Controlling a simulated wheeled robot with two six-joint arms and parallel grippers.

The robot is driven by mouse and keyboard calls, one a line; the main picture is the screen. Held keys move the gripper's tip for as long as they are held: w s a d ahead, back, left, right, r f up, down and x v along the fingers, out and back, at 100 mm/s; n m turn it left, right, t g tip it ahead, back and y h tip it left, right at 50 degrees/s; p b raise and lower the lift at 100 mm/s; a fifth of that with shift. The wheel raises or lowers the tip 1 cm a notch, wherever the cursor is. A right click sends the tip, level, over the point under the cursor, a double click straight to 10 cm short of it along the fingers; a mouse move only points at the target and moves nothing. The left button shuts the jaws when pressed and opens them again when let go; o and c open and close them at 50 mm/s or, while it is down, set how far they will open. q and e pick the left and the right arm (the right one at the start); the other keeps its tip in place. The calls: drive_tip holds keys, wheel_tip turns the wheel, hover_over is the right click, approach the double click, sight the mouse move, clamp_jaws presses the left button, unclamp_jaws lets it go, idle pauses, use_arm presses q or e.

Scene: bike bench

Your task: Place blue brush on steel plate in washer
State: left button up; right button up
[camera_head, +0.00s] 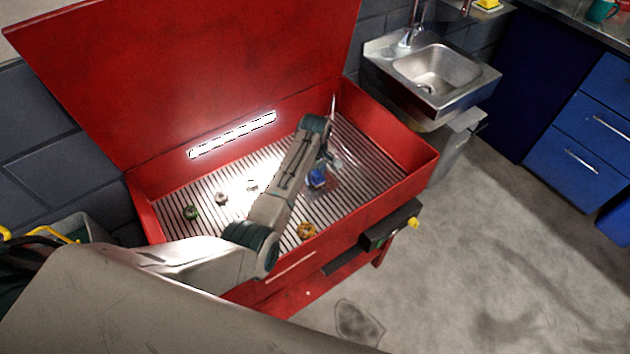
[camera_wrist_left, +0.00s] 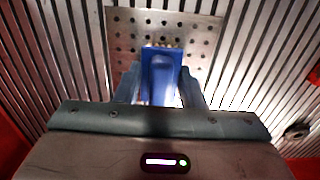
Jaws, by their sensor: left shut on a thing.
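The blue brush (camera_head: 317,177) is inside the red washer (camera_head: 400,185), near its right end. My left gripper (camera_head: 325,168) reaches down into the washer and is shut on the brush. In the left wrist view the blue brush (camera_wrist_left: 160,78) sits between the two fingers of the gripper (camera_wrist_left: 162,95). The perforated steel plate (camera_wrist_left: 200,45) lies on the slatted rack behind and below the brush. I cannot tell whether the brush touches the plate. In the head view the plate (camera_head: 333,188) is largely hidden by my arm. My right gripper is not in view.
A brass-coloured part (camera_head: 307,230) and several small metal parts, one of them here (camera_head: 221,198), lie on the slatted rack (camera_head: 180,227). The washer's red lid (camera_head: 190,70) stands open. A steel sink (camera_head: 435,72) is at the back right. Open floor lies to the right.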

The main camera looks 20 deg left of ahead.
use_arm(q)
drive_tip(key=shift+f, duration=0.25)
drive_tip(key=o, duration=1.1)
drive_tip(key=shift+f, duration=0.15)
drive_tip(key=shift+c, duration=0.2)
wheel_tip(320, 180, up, 12)
drive_tip(key=b, duration=0.1)
drive_tip(key=shift+r, duration=0.2)
